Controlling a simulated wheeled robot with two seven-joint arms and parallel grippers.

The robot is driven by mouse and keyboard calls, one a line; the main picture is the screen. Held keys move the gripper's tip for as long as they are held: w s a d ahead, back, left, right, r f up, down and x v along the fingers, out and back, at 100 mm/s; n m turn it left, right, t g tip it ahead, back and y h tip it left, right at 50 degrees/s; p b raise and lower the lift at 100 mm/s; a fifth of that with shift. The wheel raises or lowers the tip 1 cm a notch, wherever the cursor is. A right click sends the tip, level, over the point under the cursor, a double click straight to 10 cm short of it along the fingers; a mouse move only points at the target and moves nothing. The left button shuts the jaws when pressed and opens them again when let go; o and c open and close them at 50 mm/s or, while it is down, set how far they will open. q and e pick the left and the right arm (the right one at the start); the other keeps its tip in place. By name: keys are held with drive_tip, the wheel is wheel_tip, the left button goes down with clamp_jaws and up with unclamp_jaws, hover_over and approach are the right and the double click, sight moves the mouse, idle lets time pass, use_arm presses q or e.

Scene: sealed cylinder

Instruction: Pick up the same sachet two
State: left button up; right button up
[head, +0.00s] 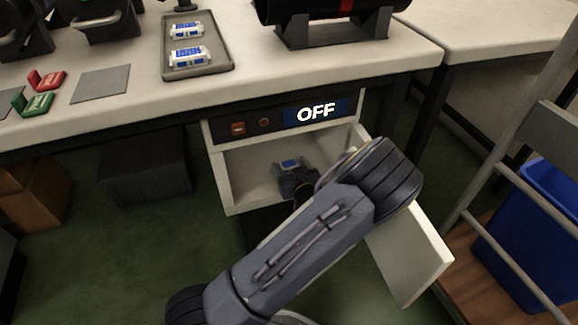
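A small blue and white sachet (289,163) shows inside the open white compartment (238,165) under the bench. My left gripper (292,176) reaches into this compartment and is right at the sachet. My forearm and wrist cover part of the view, and I cannot tell whether the fingers are closed on the sachet. Two more blue and white sachets, a rear one (187,30) and a front one (190,56), lie in a grey tray (222,66) on the bench. My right gripper is not in view.
A panel reading OFF (316,111) sits above the compartment. Its white door (425,262) hangs open at the right. Red (47,80) and green (38,103) pieces and a grey plate (101,83) lie on the bench. A grey frame and a blue bin (540,230) stand right.

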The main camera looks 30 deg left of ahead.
use_arm(q)
drive_tip(key=c, duration=0.8)
